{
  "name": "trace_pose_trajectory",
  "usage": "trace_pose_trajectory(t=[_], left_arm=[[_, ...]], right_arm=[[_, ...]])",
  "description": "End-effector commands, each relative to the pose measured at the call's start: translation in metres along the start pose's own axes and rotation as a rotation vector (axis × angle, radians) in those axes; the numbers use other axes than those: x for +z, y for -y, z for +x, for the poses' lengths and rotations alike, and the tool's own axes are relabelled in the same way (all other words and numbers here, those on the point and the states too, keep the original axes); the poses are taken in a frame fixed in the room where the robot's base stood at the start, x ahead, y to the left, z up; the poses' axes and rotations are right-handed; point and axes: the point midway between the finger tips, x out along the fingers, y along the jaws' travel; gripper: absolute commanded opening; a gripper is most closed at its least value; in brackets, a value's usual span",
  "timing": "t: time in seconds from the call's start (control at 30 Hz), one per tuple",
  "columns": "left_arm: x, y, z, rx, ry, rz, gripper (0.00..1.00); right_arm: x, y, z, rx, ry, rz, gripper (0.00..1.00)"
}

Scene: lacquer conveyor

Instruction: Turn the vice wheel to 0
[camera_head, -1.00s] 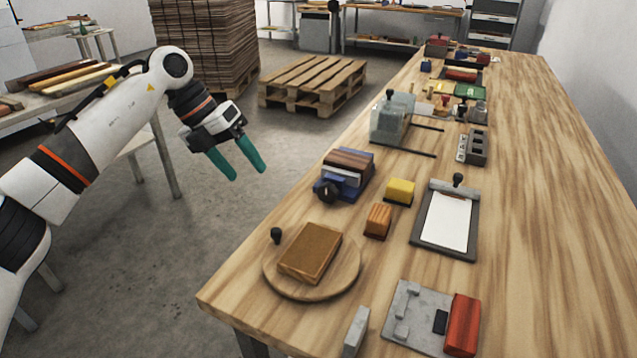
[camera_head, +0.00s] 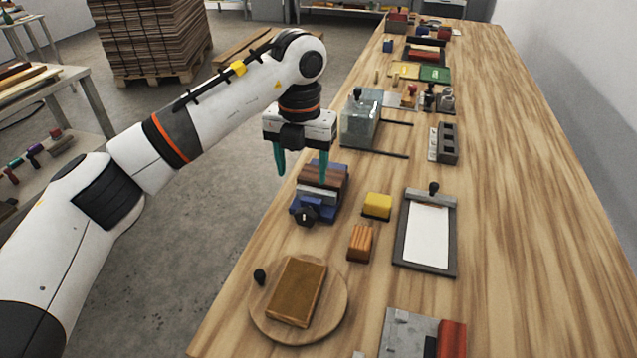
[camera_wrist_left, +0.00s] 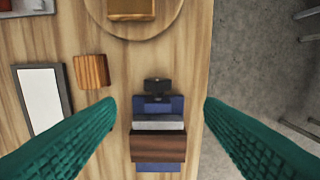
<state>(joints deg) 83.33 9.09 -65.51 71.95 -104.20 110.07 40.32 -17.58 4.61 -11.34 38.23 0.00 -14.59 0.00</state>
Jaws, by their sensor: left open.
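The blue vice (camera_head: 320,192) stands at the table's left edge, with wood-faced and grey jaws on top. Its dark wheel (camera_head: 305,215) is on the near side. In the left wrist view the vice (camera_wrist_left: 158,130) lies between my fingers, and the wheel (camera_wrist_left: 158,86) shows above it. I cannot read any number on the wheel. My left gripper (camera_head: 302,176) points down over the vice, open, its green fingers apart. In the wrist view the open fingers (camera_wrist_left: 158,125) are on either side of the vice, with nothing between them held. My right gripper is not in view.
Near the vice are a yellow block (camera_head: 377,206), an orange wooden block (camera_head: 360,243) and a clipboard (camera_head: 427,236). A round board (camera_head: 335,318) with a brown block is in front. A clear box (camera_head: 360,123) stands behind. Floor lies to the left.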

Motion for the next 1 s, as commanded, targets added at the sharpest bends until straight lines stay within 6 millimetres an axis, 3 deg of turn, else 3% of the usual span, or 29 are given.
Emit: trace_pose_trajectory(t=[0.17, 0.7, 1.0], left_arm=[[0.002, -0.005, 0.003, -0.035, -0.001, -0.012, 0.62], [0.003, -0.002, 0.098, -0.032, 0.001, -0.011, 0.62], [0.002, -0.001, 0.117, -0.032, -0.003, -0.011, 0.62]], right_arm=[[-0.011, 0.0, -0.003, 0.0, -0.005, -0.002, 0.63], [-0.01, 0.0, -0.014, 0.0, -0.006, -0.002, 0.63], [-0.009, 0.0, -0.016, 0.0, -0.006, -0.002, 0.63]])
